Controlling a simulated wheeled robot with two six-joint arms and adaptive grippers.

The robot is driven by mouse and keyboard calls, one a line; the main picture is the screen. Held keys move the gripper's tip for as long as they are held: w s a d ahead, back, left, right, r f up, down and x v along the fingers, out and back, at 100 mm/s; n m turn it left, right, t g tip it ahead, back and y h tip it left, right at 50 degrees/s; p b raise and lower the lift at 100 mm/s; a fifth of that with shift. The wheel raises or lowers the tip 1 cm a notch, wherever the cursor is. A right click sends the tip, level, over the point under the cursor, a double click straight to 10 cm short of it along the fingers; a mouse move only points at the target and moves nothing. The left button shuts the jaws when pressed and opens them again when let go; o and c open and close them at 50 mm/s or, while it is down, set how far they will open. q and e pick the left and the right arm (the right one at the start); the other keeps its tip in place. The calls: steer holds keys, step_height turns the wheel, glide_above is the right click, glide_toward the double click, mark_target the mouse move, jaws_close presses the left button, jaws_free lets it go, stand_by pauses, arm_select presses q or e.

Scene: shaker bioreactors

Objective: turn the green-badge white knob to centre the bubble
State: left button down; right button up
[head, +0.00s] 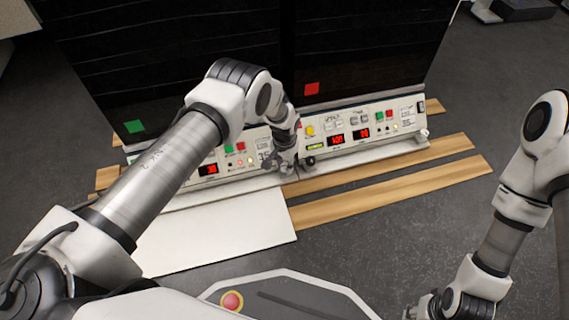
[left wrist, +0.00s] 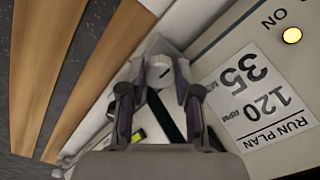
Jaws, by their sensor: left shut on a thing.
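A white knob (left wrist: 159,72) with a dark pointer mark sits between the two fingers of my left gripper (left wrist: 159,92) in the left wrist view. The fingers are shut on it. In the head view my left gripper (head: 284,164) is at the right end of the left panel (head: 229,172) and hides the knob. The green badge (head: 134,127) is on the left unit's dark front. A yellow-green strip (left wrist: 140,135) shows partly below the knob in the wrist view; no bubble can be made out. My right gripper (head: 428,306) is low at the right, its fingers unclear.
The right unit has a red badge (head: 312,88) and its own panel (head: 362,131) close beside my left gripper. A white board (head: 217,233) and wooden planks (head: 390,190) lie in front. A run-plan label (left wrist: 247,98) is right of the knob. Grey floor lies clear at the right.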

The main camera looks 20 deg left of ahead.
arm_select(q)
steer(key=c, duration=1.1)
jaws_free()
